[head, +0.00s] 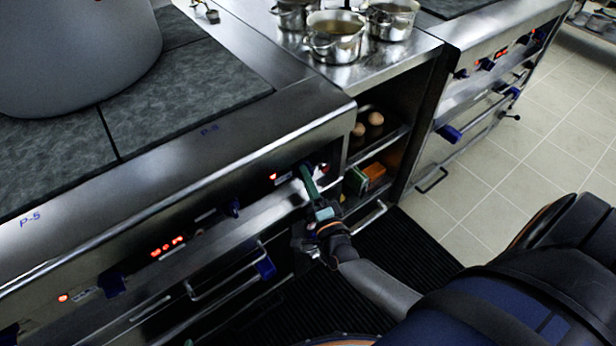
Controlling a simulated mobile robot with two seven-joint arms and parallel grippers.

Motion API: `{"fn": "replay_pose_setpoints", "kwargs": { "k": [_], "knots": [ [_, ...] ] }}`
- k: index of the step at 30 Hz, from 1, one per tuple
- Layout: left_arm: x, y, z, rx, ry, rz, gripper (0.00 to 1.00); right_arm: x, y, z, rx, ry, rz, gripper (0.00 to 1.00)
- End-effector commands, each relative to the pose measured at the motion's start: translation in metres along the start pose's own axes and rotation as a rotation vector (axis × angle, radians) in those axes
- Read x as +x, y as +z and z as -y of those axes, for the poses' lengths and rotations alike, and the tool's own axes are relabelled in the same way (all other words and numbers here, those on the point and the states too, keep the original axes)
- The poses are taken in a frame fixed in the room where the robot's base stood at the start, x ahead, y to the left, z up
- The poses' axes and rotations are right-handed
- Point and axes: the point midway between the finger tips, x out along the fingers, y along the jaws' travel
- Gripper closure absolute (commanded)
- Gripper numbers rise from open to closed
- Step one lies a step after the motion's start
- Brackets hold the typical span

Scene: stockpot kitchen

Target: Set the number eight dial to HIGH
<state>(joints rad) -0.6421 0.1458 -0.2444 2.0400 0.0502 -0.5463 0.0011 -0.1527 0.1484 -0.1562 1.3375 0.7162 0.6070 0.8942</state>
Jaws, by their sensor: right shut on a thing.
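The dial (323,168) at the right end of this panel is small, dark and mostly hidden by my fingers. My right gripper (309,182) reaches in from the lower right, with its green fingers shut on this dial. The dial's marks and setting cannot be read. A red light (273,176) glows left of the dial. My left gripper is not in view.
A large grey stockpot (75,50) stands on the stove top at the upper left. Smaller metal pots (335,38) stand on the counter beyond. Other dark knobs (112,284) and oven handles (225,272) line the front. Open shelves (385,140) hold boxes right of the gripper.

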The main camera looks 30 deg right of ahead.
Motion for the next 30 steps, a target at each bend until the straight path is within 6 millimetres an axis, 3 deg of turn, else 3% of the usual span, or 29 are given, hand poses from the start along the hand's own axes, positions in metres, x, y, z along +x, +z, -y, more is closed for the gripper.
{"fn": "replay_pose_setpoints", "kwargs": {
  "k": [12,30],
  "knots": [
    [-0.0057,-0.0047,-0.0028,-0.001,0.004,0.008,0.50,0.0001,0.0014,0.0038,0.230,0.068,-0.015,1.00],
    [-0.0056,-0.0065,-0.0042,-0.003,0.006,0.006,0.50,0.0004,0.0016,0.0036,0.283,0.083,-0.018,1.00]
  ]
}}
